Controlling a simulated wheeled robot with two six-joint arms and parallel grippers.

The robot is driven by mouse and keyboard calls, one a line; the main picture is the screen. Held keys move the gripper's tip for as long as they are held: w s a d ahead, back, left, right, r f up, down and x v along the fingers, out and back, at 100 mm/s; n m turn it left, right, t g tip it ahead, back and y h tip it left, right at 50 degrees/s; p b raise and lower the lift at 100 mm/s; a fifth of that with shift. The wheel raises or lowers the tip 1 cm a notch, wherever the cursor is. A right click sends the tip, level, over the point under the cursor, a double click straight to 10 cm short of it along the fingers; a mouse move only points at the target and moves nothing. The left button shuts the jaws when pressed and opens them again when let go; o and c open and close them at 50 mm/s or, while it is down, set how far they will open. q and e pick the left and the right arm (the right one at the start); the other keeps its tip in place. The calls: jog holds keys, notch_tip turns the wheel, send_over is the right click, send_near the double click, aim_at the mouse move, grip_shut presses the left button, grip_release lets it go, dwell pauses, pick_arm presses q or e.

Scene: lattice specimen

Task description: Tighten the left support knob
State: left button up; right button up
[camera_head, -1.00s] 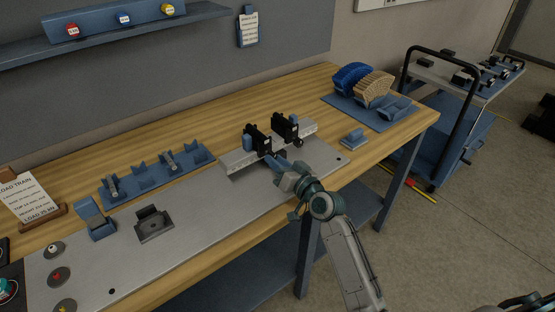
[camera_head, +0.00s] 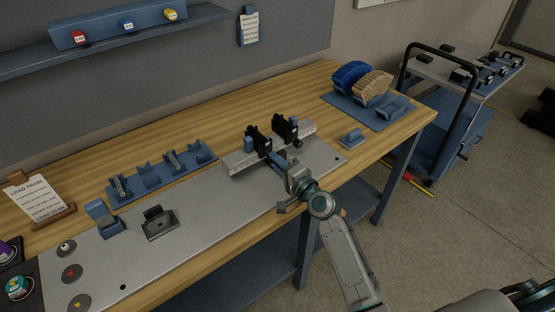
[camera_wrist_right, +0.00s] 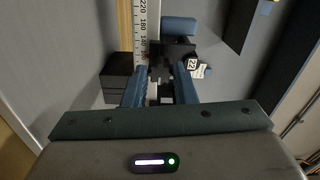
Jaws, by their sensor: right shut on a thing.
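Two black supports stand on a pale rail (camera_head: 240,163) on the bench: the left support (camera_head: 258,141) and the right support (camera_head: 286,129). My right gripper (camera_head: 279,158) reaches in from the front to the left support. In the right wrist view my right gripper (camera_wrist_right: 160,92) has its two blue fingers on either side of a small dark knob (camera_wrist_right: 165,91) at the front of this support and is shut on it. The fingers hide much of the knob. A ruler scale (camera_wrist_right: 140,30) runs along the rail there. My left gripper is not in view.
A grey plate (camera_head: 200,220) covers the bench front, with a dark fixture (camera_head: 159,223) and round pads to the left. A blue rack (camera_head: 163,175) lies behind. A cart (camera_head: 440,130) stands beyond.

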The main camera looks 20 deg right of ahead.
jog(key=m+p, duration=0.2)
jog(key=m, duration=0.3)
jog(key=shift+r+m, duration=0.15)
jog(key=shift+m, duration=0.25)
jog(key=m+p, duration=0.3)
jog(key=m, duration=0.2)
jog(key=m+p, duration=0.2)
jog(key=m, duration=0.3)
jog(key=shift+m, duration=0.4)
jog(key=shift+m+p, duration=1.15)
jog(key=shift+m, duration=1.15)
jog(key=o, duration=1)
jog(key=shift+d, duration=0.1)
